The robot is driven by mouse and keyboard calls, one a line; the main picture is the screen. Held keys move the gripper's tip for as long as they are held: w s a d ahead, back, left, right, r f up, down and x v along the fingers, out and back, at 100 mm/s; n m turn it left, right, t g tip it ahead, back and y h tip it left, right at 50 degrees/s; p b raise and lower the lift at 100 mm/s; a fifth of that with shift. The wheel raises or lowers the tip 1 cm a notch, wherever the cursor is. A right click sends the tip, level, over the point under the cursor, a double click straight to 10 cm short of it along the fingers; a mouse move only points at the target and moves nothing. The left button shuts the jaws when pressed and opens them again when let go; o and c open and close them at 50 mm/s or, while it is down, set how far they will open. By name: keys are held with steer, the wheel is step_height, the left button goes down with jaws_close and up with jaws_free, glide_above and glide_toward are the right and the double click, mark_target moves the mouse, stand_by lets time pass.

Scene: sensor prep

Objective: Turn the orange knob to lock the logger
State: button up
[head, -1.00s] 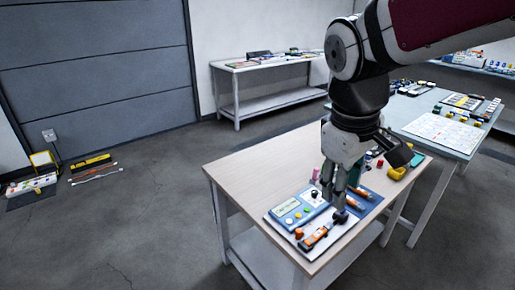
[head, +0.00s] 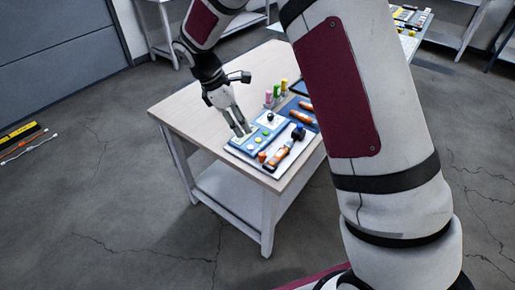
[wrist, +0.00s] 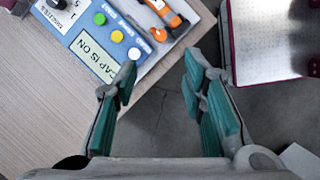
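The logger (head: 262,133) is a blue panel on a pale board on the table. A small round orange knob (head: 262,157) sits by the panel's near corner; in the wrist view the orange knob (wrist: 158,34) lies beyond the fingertips. My gripper (head: 243,132) points down at the panel's left side in the head view. In the wrist view my gripper (wrist: 160,78) has its teal pads wide apart with nothing between them.
An orange-and-black tool (head: 282,154) lies right of the knob on the board. Pink, green and yellow pieces (head: 276,93) stand behind the panel. The wooden table top (head: 185,108) is clear at left. My own arm covers much of the right side.

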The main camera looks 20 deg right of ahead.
mark_target(261, 153)
steer(key=x, duration=1.3)
steer(key=shift+f, duration=0.25)
jaws_close()
